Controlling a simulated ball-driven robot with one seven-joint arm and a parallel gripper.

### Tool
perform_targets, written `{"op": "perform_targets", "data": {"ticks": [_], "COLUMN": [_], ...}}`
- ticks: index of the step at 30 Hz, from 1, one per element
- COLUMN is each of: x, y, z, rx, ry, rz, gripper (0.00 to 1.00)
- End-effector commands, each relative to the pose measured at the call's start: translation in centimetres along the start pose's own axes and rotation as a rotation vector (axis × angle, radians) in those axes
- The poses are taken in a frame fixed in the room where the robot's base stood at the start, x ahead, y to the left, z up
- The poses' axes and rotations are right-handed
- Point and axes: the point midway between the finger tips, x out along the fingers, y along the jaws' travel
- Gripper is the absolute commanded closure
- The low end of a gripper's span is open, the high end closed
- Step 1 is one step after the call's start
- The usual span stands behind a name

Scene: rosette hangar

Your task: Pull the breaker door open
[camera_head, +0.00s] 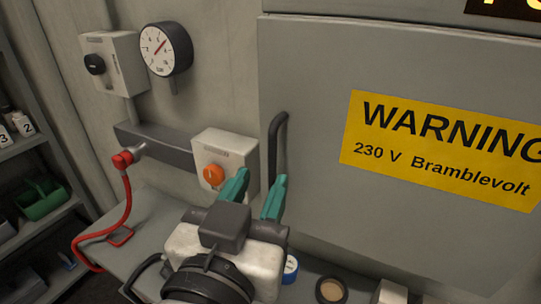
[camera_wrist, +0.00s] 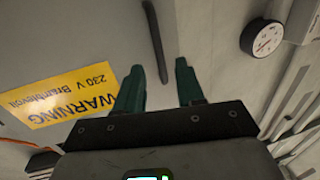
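The breaker door (camera_head: 310,120) is a large grey panel with a yellow warning label (camera_head: 440,150), and it looks shut. Its dark bar handle (camera_head: 273,150) stands upright near the door's left edge. The handle also shows in the wrist view (camera_wrist: 154,40), ahead of the gap between the fingers. My gripper (camera_head: 256,185) has two teal fingers, spread apart with nothing between them.
A switch box with an orange knob (camera_head: 213,174) sits left of the handle, close behind the fingers. A gauge (camera_head: 165,48), a black-knob box (camera_head: 115,64) and a red cable (camera_head: 128,205) are further left.

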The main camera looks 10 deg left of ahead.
Motion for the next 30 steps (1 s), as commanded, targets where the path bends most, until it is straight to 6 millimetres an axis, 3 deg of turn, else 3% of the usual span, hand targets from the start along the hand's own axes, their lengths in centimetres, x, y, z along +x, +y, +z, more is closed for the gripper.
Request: {"op": "perform_targets", "data": {"ticks": [3,9,21,30], "x": [2.1,4.3,4.9,4.9], "y": [0.1,0.0,0.0,0.0], "z": [-0.2,-0.1,0.1,0.1], "rx": [-0.002,-0.001,-0.001,-0.001], "ry": [-0.002,-0.001,-0.001,-0.001], "rz": [0.003,0.001,0.000,0.000], "gripper": [0.62,0.62,0.62,0.91]}}
